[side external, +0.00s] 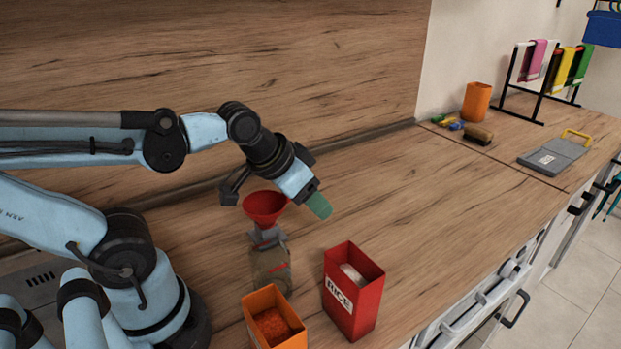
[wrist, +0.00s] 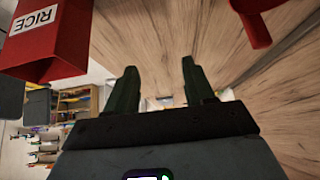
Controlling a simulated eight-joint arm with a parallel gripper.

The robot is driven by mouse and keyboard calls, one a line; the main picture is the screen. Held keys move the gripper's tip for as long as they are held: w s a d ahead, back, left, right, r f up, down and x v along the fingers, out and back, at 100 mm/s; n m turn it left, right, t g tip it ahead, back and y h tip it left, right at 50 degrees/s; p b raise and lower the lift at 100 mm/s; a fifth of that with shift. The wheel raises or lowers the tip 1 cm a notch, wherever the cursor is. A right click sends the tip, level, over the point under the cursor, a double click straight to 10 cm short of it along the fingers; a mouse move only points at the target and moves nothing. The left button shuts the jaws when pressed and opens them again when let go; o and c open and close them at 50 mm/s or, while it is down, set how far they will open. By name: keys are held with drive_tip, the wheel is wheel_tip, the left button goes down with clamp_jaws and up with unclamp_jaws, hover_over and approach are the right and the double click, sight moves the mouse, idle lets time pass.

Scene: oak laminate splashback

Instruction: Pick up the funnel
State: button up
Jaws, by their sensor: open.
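The red funnel (side external: 265,207) sits upright in the mouth of a see-through jar (side external: 270,266) in the side external view. A red piece at the top right of the wrist view, cut off by the edge, looks like the funnel (wrist: 256,22). My gripper (side external: 319,206) is to the right of the funnel, above the counter and apart from it. In the wrist view my gripper (wrist: 159,66) shows two dark green fingers spread apart with nothing between them. In the side external view the fingers overlap, so their gap is hidden.
A red RICE box (side external: 352,292) stands right of the jar; it also shows in the wrist view (wrist: 50,45). An open orange box (side external: 273,318) is in front of the jar. The counter to the right is clear up to a brush (side external: 479,135) and an orange cup (side external: 477,101).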

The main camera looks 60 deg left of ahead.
drive_tip(key=w+a+r+g, duration=0.2)
drive_tip(key=a+r+g, duration=0.5)
drive_tip(key=a, duration=0.5)
approach(268, 209)
drive_tip(key=shift+w+a+f, duration=0.45)
drive_tip(key=shift+w+f, duration=0.35)
drive_tip(key=shift+f, duration=0.25)
drive_tip(key=shift+w+a+f, duration=0.4)
drive_tip(key=shift+w+f, duration=0.4)
drive_tip(key=shift+f, duration=0.3)
drive_tip(key=shift+w+a+f, duration=0.45)
drive_tip(key=shift+w+f, duration=0.3)
drive_tip(key=shift+f, duration=0.3)
drive_tip(key=shift+c, duration=0.4)
clamp_jaws()
